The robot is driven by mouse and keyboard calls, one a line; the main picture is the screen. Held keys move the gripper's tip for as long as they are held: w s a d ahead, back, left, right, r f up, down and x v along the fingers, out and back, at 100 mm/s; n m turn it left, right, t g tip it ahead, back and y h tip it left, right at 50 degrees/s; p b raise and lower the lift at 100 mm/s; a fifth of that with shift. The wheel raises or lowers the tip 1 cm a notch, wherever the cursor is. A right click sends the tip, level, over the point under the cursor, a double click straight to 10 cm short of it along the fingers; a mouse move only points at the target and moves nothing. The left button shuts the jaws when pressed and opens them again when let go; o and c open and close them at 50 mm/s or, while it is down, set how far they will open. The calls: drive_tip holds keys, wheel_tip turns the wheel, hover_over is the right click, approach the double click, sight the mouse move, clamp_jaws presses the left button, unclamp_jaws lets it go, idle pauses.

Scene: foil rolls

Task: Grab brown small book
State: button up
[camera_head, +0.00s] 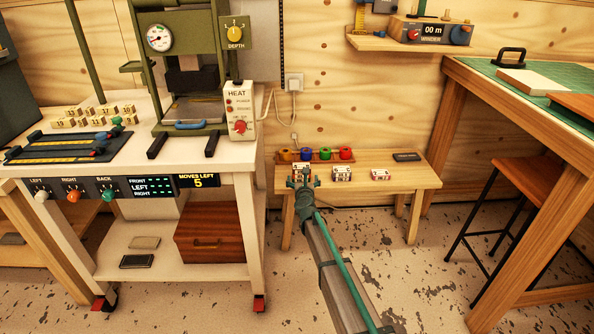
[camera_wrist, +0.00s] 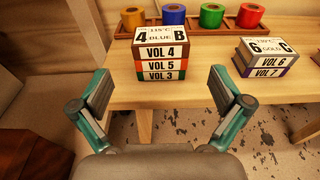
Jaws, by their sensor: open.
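Small labelled books stand in stacks on a low wooden table. The left stack has VOL 4 (camera_wrist: 160,53) with a brownish spine on top, orange VOL 5 (camera_wrist: 161,65) in the middle and green VOL 3 (camera_wrist: 160,76) at the bottom.
Another stack, VOL 6 and VOL 7 (camera_wrist: 262,66), stands to the right, with a third stack (camera_head: 380,175) beyond. A rack of coloured foil rolls (camera_head: 316,155) stands behind. A dark flat item (camera_head: 407,157) lies at the table's back right. A white cart (camera_head: 150,209) is left.

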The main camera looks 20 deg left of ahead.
sight(301, 166)
drive_tip(key=x, duration=0.4)
drive_tip(key=shift+w+a+f, duration=0.1)
drive_tip(key=shift+w+a, duration=0.15)
drive_tip(key=shift+w, duration=0.1)
drive_tip(key=shift+x, duration=2.75)
drive_tip(key=shift+d, duration=0.15)
drive_tip(key=shift+c, duration=0.3)
drive_tip(key=c, duration=1)
drive_tip(key=shift+r, duration=0.3)
